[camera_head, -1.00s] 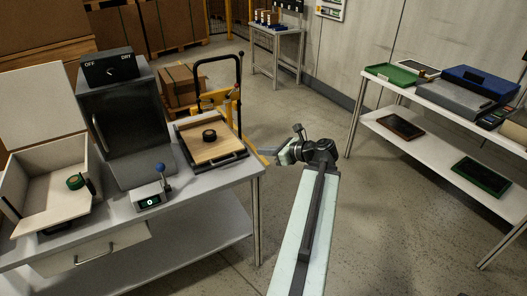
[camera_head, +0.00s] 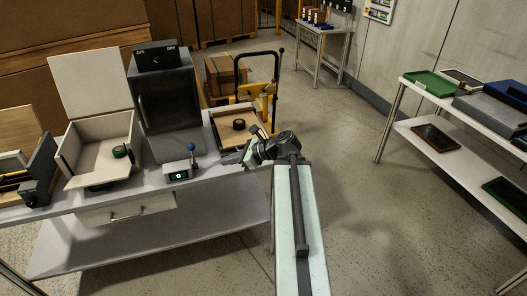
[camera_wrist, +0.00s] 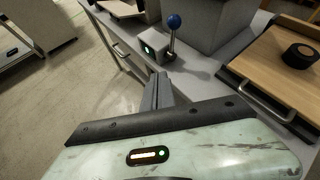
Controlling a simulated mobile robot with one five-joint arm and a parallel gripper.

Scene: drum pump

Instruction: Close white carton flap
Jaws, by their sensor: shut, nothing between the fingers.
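The white carton (camera_head: 87,165) stands open on the left workbench in the head view. Its large flap (camera_head: 92,80) stands upright at the back edge. A green roll of tape (camera_head: 120,151) lies inside the carton. My gripper (camera_head: 224,160) is shut and empty at the bench's right end, to the right of the carton and apart from it. In the wrist view my gripper (camera_wrist: 158,92) points towards the bench's front edge, near a small box with a blue-knobbed lever (camera_wrist: 172,38). The flap is not recognisable in the wrist view.
A dark cabinet with an OFF/DRY dial (camera_head: 168,100) stands right of the carton. A wooden board with a black roll (camera_head: 239,124) lies near my gripper. A drawer handle (camera_head: 127,214) sticks out below the carton. Floor is clear between the bench and the right shelf (camera_head: 425,115).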

